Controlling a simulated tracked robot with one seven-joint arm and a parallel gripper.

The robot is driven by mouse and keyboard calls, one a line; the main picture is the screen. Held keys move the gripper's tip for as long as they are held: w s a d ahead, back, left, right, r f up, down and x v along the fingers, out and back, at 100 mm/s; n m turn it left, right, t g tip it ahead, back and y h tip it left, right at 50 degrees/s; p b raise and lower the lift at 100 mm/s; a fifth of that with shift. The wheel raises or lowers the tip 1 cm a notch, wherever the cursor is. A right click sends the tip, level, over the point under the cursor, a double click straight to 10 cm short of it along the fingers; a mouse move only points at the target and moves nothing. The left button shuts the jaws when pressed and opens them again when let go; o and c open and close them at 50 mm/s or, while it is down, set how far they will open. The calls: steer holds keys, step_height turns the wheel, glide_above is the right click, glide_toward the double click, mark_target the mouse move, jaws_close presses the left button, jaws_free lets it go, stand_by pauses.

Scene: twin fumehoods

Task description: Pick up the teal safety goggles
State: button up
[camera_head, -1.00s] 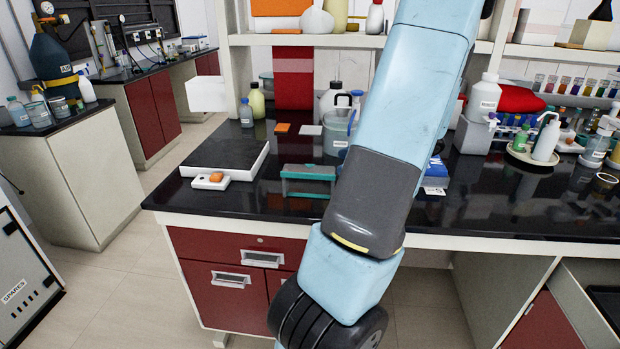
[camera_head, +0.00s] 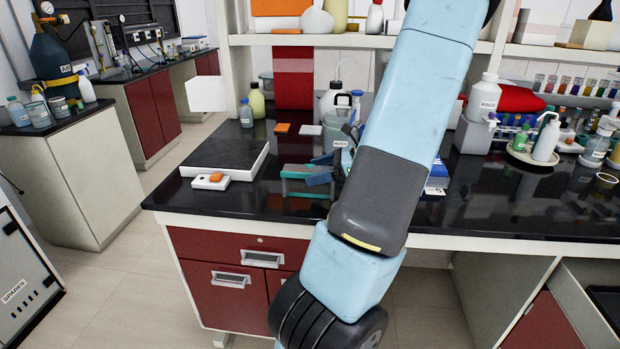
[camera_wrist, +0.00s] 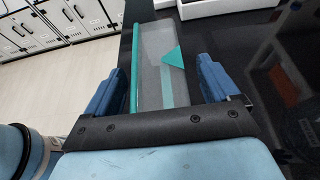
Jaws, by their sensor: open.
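The teal safety goggles (camera_head: 294,173) lie on the black bench top near its front edge, in front of the dark square plate's right side. In the wrist view the goggles (camera_wrist: 152,75) show as a long grey, see-through piece with a teal edge and a teal triangular part. My gripper (camera_wrist: 160,66) is open, with one blue finger on each side of the goggles. Gaps show between both fingers and the goggles. In the head view my gripper (camera_head: 326,171) is at their right end, and my arm hides part of it.
A dark square plate (camera_head: 226,152) and a white dish with an orange block (camera_head: 210,181) sit to the left. A grey lidded vessel (camera_head: 338,130) stands behind, and a blue box (camera_head: 438,176) lies right of my arm. The bench front edge is close.

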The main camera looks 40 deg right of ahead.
steer(key=c, duration=1.1)
steer(key=shift+r, duration=0.15)
